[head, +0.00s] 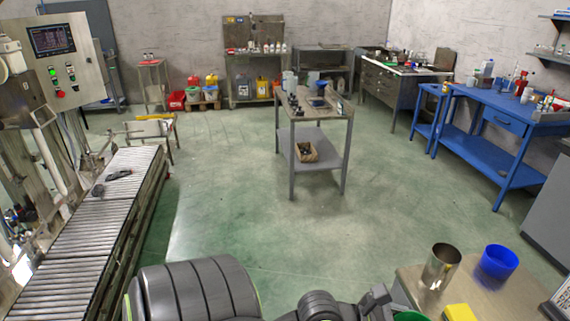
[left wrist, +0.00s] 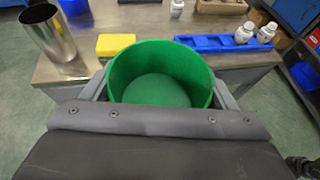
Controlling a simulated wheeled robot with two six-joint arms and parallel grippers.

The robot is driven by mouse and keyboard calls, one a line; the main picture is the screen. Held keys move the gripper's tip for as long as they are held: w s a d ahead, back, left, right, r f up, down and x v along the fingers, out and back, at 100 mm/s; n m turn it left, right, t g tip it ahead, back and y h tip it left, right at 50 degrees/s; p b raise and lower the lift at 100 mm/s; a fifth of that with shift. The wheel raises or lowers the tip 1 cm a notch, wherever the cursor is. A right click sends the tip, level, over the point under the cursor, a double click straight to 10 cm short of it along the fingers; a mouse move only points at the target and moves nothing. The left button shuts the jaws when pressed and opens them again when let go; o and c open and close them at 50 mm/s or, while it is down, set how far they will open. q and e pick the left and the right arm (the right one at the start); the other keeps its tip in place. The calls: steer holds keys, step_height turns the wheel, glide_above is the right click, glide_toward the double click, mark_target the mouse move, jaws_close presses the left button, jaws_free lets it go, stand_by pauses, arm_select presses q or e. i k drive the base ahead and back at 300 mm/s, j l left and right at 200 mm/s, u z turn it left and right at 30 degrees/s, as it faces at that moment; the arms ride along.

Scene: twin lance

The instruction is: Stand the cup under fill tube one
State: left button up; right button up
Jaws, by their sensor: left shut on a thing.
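A green cup (left wrist: 160,58) is in my left gripper (left wrist: 160,92), with one finger on each side of it in the left wrist view. The cup looks empty and its open top faces the camera. It is near the front edge of a worktable, and I cannot tell whether it touches the table. In the head view only a bit of the green cup (head: 411,316) shows at the bottom edge, beside my left gripper. My right gripper is not in view. No fill tube can be clearly told apart in the machine at the left.
The worktable (head: 466,282) holds a metal cup (head: 440,268), a blue cup (head: 498,262), a yellow block (head: 459,312) and a blue rack (left wrist: 215,43) with white bottles. A roller conveyor (head: 95,230) with a dark object runs below a control panel (head: 53,40).

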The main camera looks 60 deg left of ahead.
mark_target(37, 289)
steer(key=j+u, duration=0.1)
steer(key=u, duration=4.65)
steer(key=i+l+u, duration=0.1)
steer(key=l, duration=0.25)
steer(key=i+l, duration=0.3)
steer(key=i+l+u, duration=0.15)
steer(key=l, duration=0.35)
steer(key=i+l, duration=0.25)
steer(key=l, duration=0.15)
steer(key=i+l, duration=0.15)
steer(key=l, duration=0.2)
steer(key=i+l, duration=0.2)
steer(key=l, duration=0.15)
steer(key=i+l, duration=0.15)
steer(key=l, duration=0.2)
steer(key=i+l, duration=0.15)
steer(key=l, duration=0.25)
steer(key=i+l, duration=0.2)
steer(key=l, duration=0.15)
steer(key=i+l, duration=0.15)
steer(key=l, duration=0.2)
steer(key=i+l, duration=0.15)
steer(key=l, duration=0.2)
steer(key=i+l, duration=0.2)
steer(key=l, duration=0.15)
steer(key=u, duration=0.05)
